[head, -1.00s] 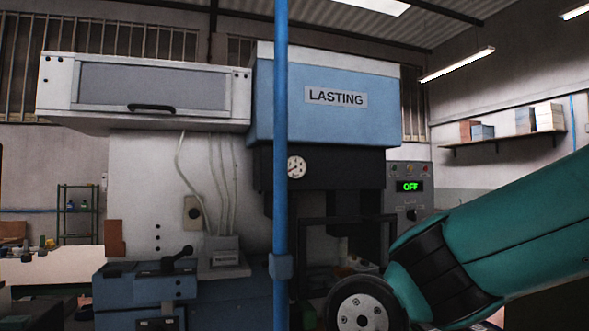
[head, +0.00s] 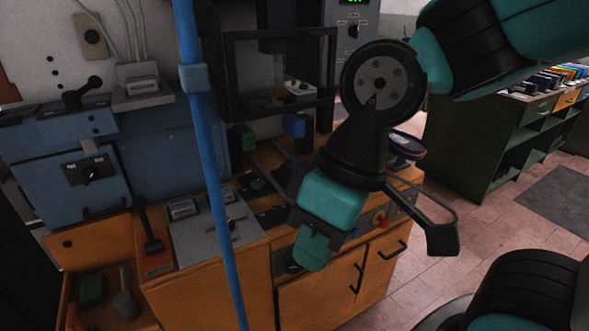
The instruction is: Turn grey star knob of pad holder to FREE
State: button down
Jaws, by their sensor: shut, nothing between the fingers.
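My arm comes in from the upper right and bends down in front of the press. My gripper (head: 312,250) is at its lower end, over the front of the orange cabinet. I cannot make out the grey star knob or a FREE mark. A small pale part (head: 300,88) sits inside the black press frame (head: 280,35), behind my arm, too small to tell what it is. My wrist hides part of the press front and bench top.
A blue post (head: 203,130) stands upright in front of the machine. A blue box (head: 60,150) with a black lever is at left. The orange cabinet (head: 325,290) has a red button (head: 381,218) on its panel. Open floor (head: 480,240) lies at right, before a green bench (head: 500,125).

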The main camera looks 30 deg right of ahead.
aim_at(256, 184)
jog(key=z, duration=0.55)
jog(key=k, duration=0.55)
jog(key=z, duration=0.85)
jog(key=i, duration=0.4)
jog(key=u, duration=0.75)
jog(key=i, duration=0.65)
jog(key=u, duration=0.75)
